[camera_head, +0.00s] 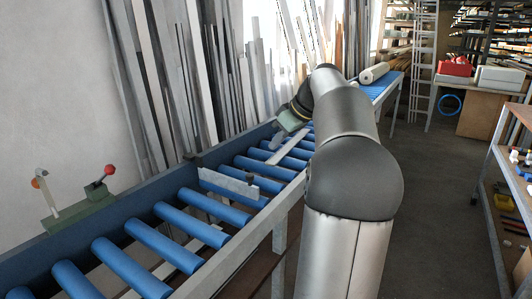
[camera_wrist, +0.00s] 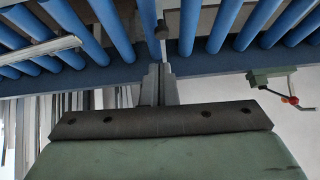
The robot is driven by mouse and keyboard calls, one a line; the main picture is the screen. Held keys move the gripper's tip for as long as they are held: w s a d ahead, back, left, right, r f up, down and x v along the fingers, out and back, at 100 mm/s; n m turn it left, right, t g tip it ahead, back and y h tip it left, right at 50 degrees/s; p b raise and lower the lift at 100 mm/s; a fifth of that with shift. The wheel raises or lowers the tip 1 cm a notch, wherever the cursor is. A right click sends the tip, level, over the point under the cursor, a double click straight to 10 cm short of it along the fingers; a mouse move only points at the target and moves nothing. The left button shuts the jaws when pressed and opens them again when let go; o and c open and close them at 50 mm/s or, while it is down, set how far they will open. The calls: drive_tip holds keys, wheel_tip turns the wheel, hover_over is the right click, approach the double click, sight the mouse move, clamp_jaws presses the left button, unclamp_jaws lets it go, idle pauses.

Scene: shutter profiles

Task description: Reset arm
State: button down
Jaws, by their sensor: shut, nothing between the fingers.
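My arm reaches out over the blue roller conveyor (camera_head: 176,235). At its end my gripper (camera_head: 277,141), with a green body, is above the rollers near the back rail. In the wrist view its two grey fingers (camera_wrist: 160,78) are together and empty, in front of the conveyor's blue side rail (camera_wrist: 215,64). Its exact height above the rollers cannot be told.
A grey plate (camera_head: 228,185) stands across the rollers. Long profiles (camera_head: 165,85) lean on the wall. Shelving (camera_head: 497,190) stands at right; the floor (camera_head: 437,190) between is clear.

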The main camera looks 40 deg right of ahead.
drive_tip(key=s+a+f+m+g, duration=0.15)
drive_tip(key=a+f, duration=0.35)
drive_tip(key=a, duration=0.6)
drive_tip(key=a+f+g, duration=0.2)
drive_tip(key=a+f, duration=0.2)
drive_tip(key=a, duration=0.7)
drive_tip(key=s+a+f+g+h, duration=0.1)
drive_tip(key=s+a+f, duration=0.6)
drive_tip(key=s, duration=0.2)
drive_tip(key=s+a+f+m+g+h, duration=0.1)
drive_tip(key=s+a+f, duration=0.6)
drive_tip(key=s+f, duration=0.1)
drive_tip(key=shift+s+a, duration=0.4)
drive_tip(key=shift+s, duration=0.45)
drive_tip(key=shift+g, duration=0.25)
